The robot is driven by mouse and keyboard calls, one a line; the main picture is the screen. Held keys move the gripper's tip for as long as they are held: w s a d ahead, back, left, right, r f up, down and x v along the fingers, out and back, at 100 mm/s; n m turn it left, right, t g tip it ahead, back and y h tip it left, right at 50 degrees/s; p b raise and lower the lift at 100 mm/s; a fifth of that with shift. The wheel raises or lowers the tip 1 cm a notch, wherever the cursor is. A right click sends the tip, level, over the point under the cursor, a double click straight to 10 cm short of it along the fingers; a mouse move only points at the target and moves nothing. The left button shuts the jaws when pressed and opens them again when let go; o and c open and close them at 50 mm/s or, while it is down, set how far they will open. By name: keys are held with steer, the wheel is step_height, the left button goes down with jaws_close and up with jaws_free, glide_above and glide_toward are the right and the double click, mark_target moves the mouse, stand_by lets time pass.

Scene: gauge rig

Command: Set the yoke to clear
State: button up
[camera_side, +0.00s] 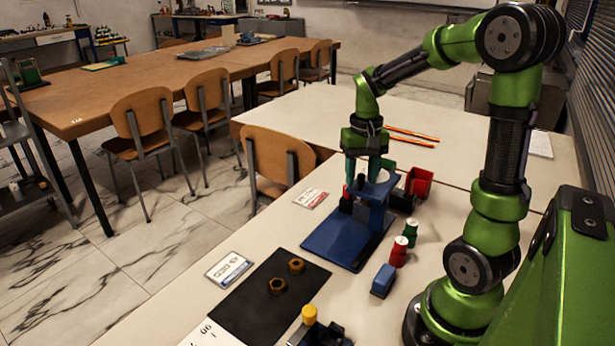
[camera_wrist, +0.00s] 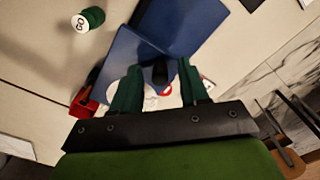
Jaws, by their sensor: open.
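A blue gauge rig stands on a flat blue base plate (camera_side: 335,240), with a blue upright (camera_side: 378,216). The rig also shows in the wrist view (camera_wrist: 130,50). A small black part with a red top (camera_side: 346,199) sits at its left side. I cannot tell which part is the yoke or how it is set. My gripper (camera_side: 361,178) points down at the top of the rig and partly hides it. In the wrist view, my gripper's green fingers (camera_wrist: 160,82) are apart, with a dark rounded part (camera_wrist: 160,73) of the rig between them. Contact cannot be told.
A red bin (camera_side: 421,181) stands behind the rig. Green (camera_side: 410,233) and red (camera_side: 398,254) white-topped cylinders and a blue block (camera_side: 383,281) stand to its right. A black mat (camera_side: 250,300) with two brown nuts (camera_side: 278,286) lies in front. The table behind is mostly clear.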

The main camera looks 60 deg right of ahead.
steer(key=shift+f, duration=0.35)
jaws_close()
steer(key=a, duration=1)
steer(key=shift+a, duration=0.15)
jaws_free()
